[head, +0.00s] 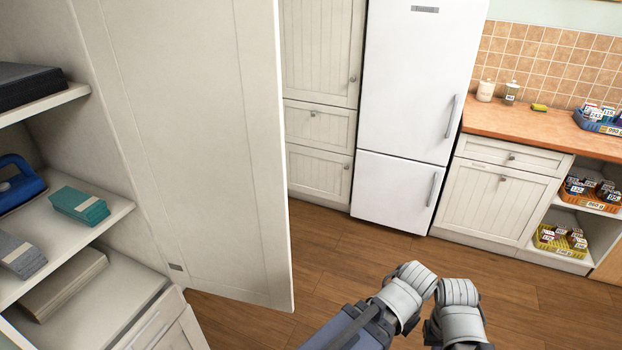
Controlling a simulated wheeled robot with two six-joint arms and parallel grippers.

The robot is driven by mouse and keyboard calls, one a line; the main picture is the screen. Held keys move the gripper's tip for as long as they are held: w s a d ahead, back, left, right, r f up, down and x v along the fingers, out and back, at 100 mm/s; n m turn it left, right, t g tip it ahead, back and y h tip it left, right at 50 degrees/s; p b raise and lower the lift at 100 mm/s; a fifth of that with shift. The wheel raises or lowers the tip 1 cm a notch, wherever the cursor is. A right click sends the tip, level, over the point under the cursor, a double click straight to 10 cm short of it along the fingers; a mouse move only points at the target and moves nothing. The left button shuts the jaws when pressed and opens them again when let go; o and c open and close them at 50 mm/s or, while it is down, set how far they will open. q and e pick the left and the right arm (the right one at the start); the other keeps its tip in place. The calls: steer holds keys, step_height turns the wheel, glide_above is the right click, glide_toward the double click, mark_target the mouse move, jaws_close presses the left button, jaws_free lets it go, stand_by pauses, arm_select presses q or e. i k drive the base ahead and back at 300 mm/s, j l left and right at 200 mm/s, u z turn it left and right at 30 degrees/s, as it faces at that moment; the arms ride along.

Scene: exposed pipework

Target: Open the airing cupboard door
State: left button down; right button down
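The airing cupboard door (190,150) is a tall cream panel in the left half of the head view. It stands swung out from the cupboard, and its free edge points towards the middle of the room. The cupboard's shelves (100,222) show open to the left of the door. No handle shows on the visible door face; a small dark plate sits low on it. Two of my arm links show at the bottom, right of the door and apart from it in the picture.
Shelves hold a blue iron (18,182), teal cloths (80,205) and folded grey and brown items. A white fridge (415,90) stands behind. A wooden counter (520,128) with baskets is at right. Wooden floor (340,250) is clear between door and units.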

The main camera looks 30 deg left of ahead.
mark_target(192, 91)
steer(key=i, duration=3.45)
steer(key=i+u, duration=0.2)
steer(key=u, duration=3.7)
